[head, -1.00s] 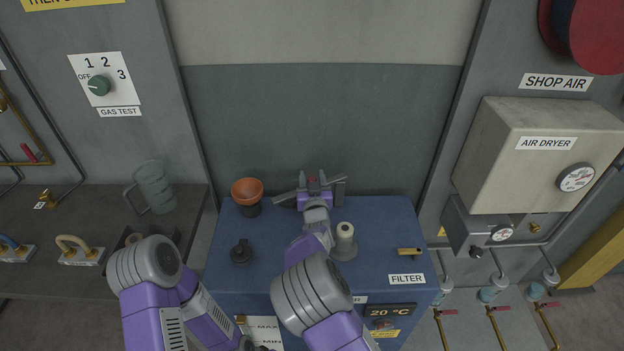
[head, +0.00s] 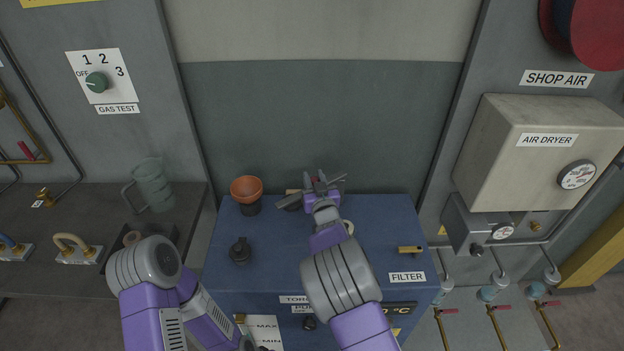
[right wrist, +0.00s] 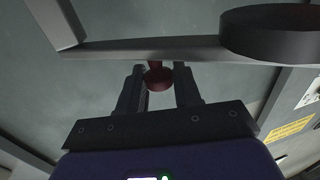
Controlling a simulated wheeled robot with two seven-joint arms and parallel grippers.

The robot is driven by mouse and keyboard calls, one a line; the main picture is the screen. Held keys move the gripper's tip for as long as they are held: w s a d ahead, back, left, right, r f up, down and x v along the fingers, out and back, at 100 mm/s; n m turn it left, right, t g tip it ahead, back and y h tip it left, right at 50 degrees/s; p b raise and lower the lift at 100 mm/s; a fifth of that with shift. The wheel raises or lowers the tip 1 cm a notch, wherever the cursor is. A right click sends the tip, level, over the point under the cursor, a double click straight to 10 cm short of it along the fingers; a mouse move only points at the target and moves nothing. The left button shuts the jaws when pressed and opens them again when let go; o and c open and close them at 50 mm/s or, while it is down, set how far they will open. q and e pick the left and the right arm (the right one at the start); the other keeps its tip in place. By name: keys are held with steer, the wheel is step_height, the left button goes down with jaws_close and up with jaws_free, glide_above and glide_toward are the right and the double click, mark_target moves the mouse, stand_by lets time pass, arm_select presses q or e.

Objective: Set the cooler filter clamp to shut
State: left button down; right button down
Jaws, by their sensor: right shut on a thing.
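The blue cooler cabinet (head: 280,265) stands in the middle of the head view. My right gripper (head: 320,186) is over its back edge, shut on a small red piece (right wrist: 157,76). In the right wrist view the red piece sits between the fingers, in front of a grey bar (right wrist: 150,50). A dark round disc (right wrist: 270,32) shows at the bar's right end. I cannot tell for sure whether these are parts of the clamp. A short brass handle (head: 410,250) lies on the top beside the FILTER label (head: 407,277). My left gripper is out of view.
An orange funnel (head: 246,189) and a black cap (head: 240,250) stand on the cabinet's left part. My right arm largely hides a pale roll (head: 348,227). The air dryer (head: 535,155) juts out on the right.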

steer(key=shift+s+d+n+g+y, duration=0.3)
steer(key=shift+s+d+n+y, duration=0.25)
steer(key=shift+y, duration=0.35)
steer(key=shift+w+a, duration=0.1)
steer(key=shift+a, duration=0.1)
steer(key=c, duration=1)
jaws_free()
steer(key=shift+o, duration=0.2)
steer(key=v, duration=0.7)
steer(key=shift+s, duration=0.3)
steer(key=shift+d, duration=0.1)
